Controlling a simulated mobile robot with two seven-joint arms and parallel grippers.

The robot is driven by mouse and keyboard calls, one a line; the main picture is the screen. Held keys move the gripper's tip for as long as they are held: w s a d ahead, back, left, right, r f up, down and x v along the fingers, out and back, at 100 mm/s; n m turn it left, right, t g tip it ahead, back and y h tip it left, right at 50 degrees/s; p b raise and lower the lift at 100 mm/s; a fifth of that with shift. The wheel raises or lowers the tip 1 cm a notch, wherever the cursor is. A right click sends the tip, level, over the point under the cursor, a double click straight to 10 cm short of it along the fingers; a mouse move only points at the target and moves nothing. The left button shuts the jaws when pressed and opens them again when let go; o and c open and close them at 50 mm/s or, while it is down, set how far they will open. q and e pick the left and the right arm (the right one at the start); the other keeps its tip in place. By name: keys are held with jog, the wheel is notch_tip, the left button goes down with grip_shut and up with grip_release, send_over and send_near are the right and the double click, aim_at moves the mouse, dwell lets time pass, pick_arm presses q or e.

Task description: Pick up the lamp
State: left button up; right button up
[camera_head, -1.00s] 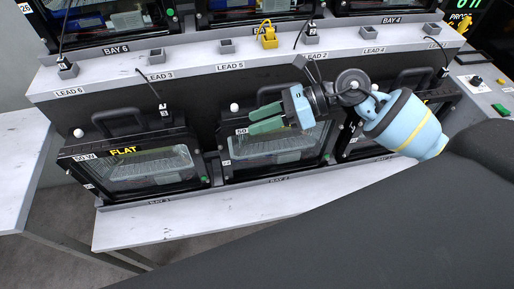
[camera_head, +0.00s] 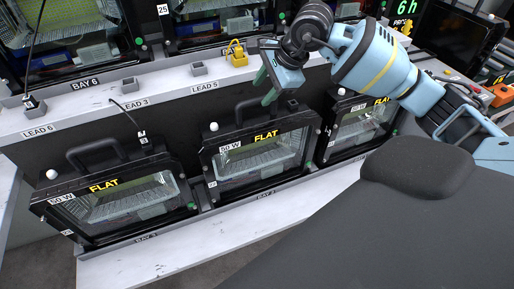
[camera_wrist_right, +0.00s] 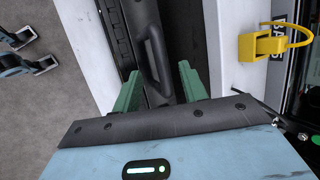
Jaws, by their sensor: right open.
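Three black floodlight lamps with glass fronts and top handles stand in a row on the lower shelf. The middle lamp (camera_head: 258,158), marked 50 W and FLAT, is below my right gripper (camera_head: 268,88). The left lamp (camera_head: 118,200) and the right lamp (camera_head: 362,125) also read FLAT. My right gripper is open, its green fingers pointing down by the middle lamp's handle. In the right wrist view the black handle (camera_wrist_right: 157,52) shows between and beyond the fingertips of the gripper (camera_wrist_right: 158,78). I cannot tell whether they touch it.
A grey ledge (camera_head: 70,118) with sockets and lead labels runs above the lamps. A yellow clip (camera_head: 237,53) stands on it close to my right gripper. A lead (camera_head: 142,138) hangs near the left lamp. More units stand in upper bays. The white shelf front (camera_head: 180,245) is clear.

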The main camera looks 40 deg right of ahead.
aim_at(258, 99)
jog(key=shift+d+x, duration=0.2)
jog(key=shift+x, duration=1.15)
jog(key=shift+d+x, duration=0.2)
jog(key=shift+x, duration=1.15)
jog(key=shift+w+a+f, duration=0.1)
jog(key=shift+w+f, duration=0.1)
jog(key=shift+f, duration=0.2)
jog(key=shift+f, duration=0.25)
jog(key=c, duration=0.9)
grip_shut()
jog(key=shift+s+f, duration=0.1)
jog(key=shift+f, duration=0.05)
jog(key=shift+r, duration=0.3)
